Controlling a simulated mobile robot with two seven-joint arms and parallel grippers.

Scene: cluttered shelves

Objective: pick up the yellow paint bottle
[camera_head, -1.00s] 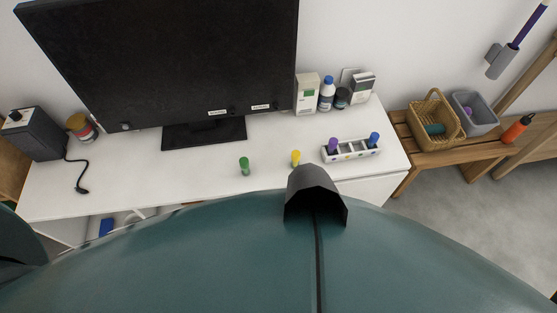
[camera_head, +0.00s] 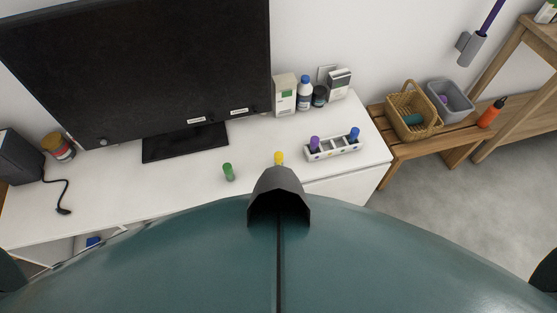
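The yellow paint bottle (camera_head: 279,158) stands on the white table, close to its front edge. Its lower part is hidden behind a dark part of my own body. A green bottle (camera_head: 228,172) stands to its left. A white rack (camera_head: 334,149) to its right holds a purple bottle (camera_head: 314,144) and a blue bottle (camera_head: 354,134). Neither of my grippers shows in the head view; only dark edges of my body show at the lower left and lower right.
A large black monitor (camera_head: 135,65) fills the back left of the white table (camera_head: 185,192). A white box (camera_head: 285,95) and small containers stand right of it. A wooden bench at right bears a wicker basket (camera_head: 428,110), a grey bin (camera_head: 463,108) and an orange bottle (camera_head: 492,112).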

